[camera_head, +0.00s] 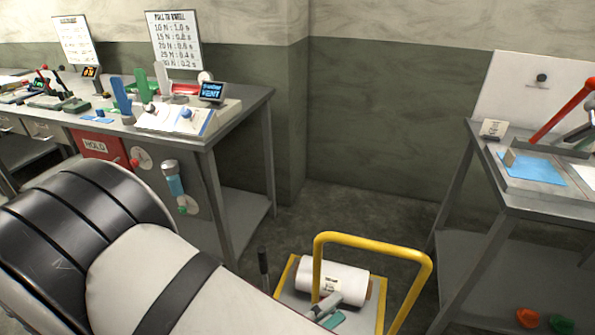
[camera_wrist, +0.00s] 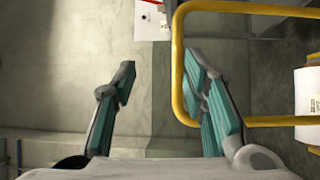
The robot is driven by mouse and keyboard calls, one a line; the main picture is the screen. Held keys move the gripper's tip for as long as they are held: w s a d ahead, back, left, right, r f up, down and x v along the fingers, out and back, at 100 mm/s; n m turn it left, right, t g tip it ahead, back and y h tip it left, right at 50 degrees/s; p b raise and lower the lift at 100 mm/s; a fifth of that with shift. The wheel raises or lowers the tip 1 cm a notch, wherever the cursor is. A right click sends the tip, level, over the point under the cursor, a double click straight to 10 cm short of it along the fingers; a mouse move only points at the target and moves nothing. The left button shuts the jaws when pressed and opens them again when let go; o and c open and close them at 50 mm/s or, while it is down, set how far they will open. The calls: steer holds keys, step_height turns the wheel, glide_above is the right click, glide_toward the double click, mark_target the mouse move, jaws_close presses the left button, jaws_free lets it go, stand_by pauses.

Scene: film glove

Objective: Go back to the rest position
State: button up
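My gripper (camera_wrist: 159,78) is open in the wrist view, with its two teal-padded fingers spread wide and nothing between them. In the head view part of my gripper (camera_head: 328,312) shows low in the middle, in front of a white roll (camera_head: 345,281). My large white and black arm fills the lower left there. A yellow tube handle (camera_head: 372,241) arches over the roll. In the wrist view the handle (camera_wrist: 178,60) passes close by the right finger; I cannot tell whether they touch. The roll (camera_wrist: 307,105) is at the right edge there.
A grey bench (camera_head: 238,108) with levers, a small screen and a red HOLD panel (camera_head: 100,146) stands at the left. Another grey table (camera_head: 520,200) with a blue sheet (camera_head: 530,167) stands at the right. Bare floor (camera_head: 350,212) lies between them.

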steer(key=s+d+r+m+g+y+p, duration=0.1)
steer(key=s+d+r+m+g+y, duration=0.1)
steer(key=r, duration=0.7)
steer(key=s+d+r+m+g+y+p, duration=0.2)
steer(key=s+d+r+y, duration=0.2)
steer(key=d+r+y, duration=0.3)
steer(key=s+d+r+m+g+y+p, duration=0.2)
steer(key=d+r+y, duration=0.3)
steer(key=r, duration=0.6)
steer(key=shift+s+m+g+y, duration=0.35)
steer(key=shift+s+y, duration=0.25)
steer(key=shift+s, duration=0.2)
steer(key=shift+d, duration=0.1)
